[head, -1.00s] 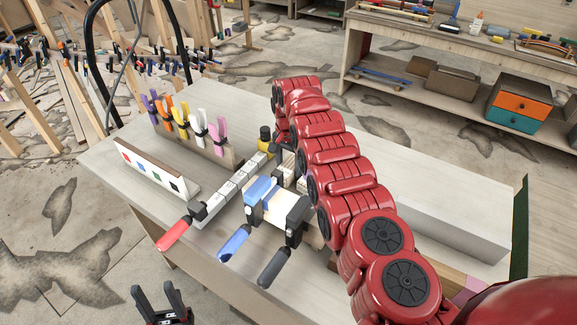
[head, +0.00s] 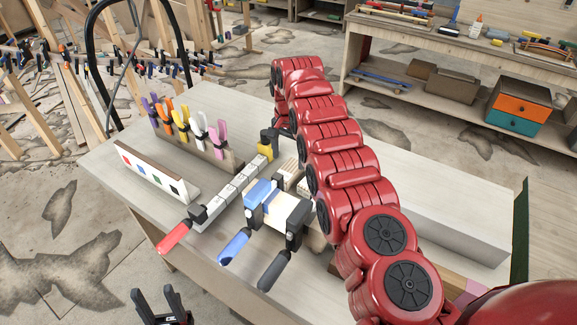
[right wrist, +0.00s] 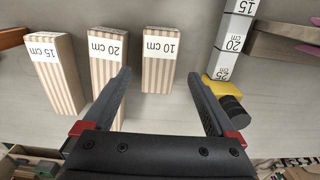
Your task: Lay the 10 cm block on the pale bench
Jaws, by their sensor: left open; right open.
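The 10 cm block (right wrist: 158,65) is striped pale wood with a white label, on the pale bench surface in the right wrist view. My right gripper (right wrist: 159,74) is open, with its two dark fingers apart on either side of that block in the picture. I cannot tell how high the fingers are. In the head view my red right arm hides this gripper, and the pale wooden blocks (head: 290,172) show only partly. The pale bench (head: 215,98) carries the work pieces. My left gripper (head: 160,303) is open and empty at the bottom edge of the head view.
The 20 cm block (right wrist: 104,75) and 15 cm block (right wrist: 55,75) stand left of the 10 cm block. A bar clamp with a yellow part (right wrist: 222,90) is at right. Coloured spring clamps (head: 185,128) and a white swatch board (head: 155,172) stand further left on the bench.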

